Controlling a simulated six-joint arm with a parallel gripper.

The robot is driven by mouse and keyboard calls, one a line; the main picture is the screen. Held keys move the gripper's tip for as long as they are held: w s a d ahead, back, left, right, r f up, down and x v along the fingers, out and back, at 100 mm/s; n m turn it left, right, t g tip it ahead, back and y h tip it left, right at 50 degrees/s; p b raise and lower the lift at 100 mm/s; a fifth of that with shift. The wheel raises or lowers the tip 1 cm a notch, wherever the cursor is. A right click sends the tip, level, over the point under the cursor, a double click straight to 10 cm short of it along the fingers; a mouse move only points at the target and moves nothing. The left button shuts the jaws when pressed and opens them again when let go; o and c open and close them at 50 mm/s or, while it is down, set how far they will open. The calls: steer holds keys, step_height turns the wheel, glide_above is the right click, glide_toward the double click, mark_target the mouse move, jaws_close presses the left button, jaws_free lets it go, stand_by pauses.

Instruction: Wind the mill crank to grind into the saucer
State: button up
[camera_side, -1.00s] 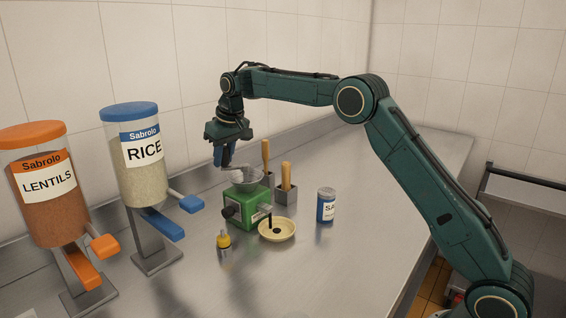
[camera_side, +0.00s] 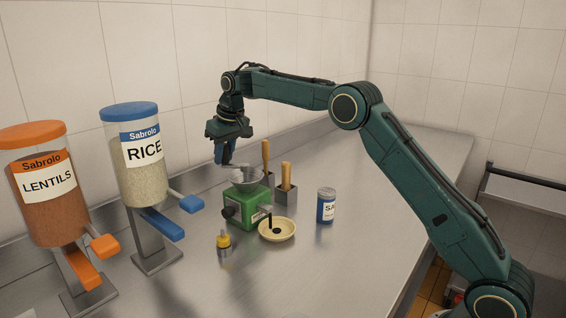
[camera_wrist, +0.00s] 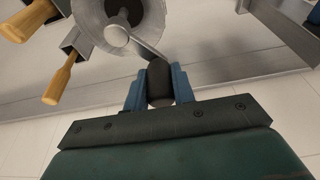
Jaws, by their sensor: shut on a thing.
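The green mill (camera_side: 252,211) with its grey metal bowl (camera_side: 254,185) stands on the steel counter. In the wrist view the round bowl (camera_wrist: 106,28) shows at the top, with the crank arm (camera_wrist: 149,48) reaching from its centre to a dark knob (camera_wrist: 159,80). My gripper (camera_side: 222,160) is above the mill's left side, fingers down. In the wrist view its blue fingers (camera_wrist: 159,90) are shut on the crank knob, one on each side. The cream saucer (camera_side: 291,231) sits at the mill's front right, with dark matter in its middle. A short dark upright piece stands between mill and saucer.
A small yellow-topped container (camera_side: 224,241) stands in front of the mill, and a blue-and-white tin (camera_side: 326,206) to the right. Wooden-handled tools (camera_side: 287,176) stand in holders behind. The rice dispenser (camera_side: 148,170) and lentil dispenser (camera_side: 48,205) are at left. The right counter is clear.

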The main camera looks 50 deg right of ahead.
steer(key=shift+w+d+r, duration=0.1)
steer(key=shift+w+d, duration=0.1)
steer(key=shift+d, duration=0.25)
steer(key=shift+w+d, duration=0.2)
steer(key=shift+d, duration=0.3)
steer(key=shift+w+d, duration=0.1)
steer(key=shift+d, duration=0.5)
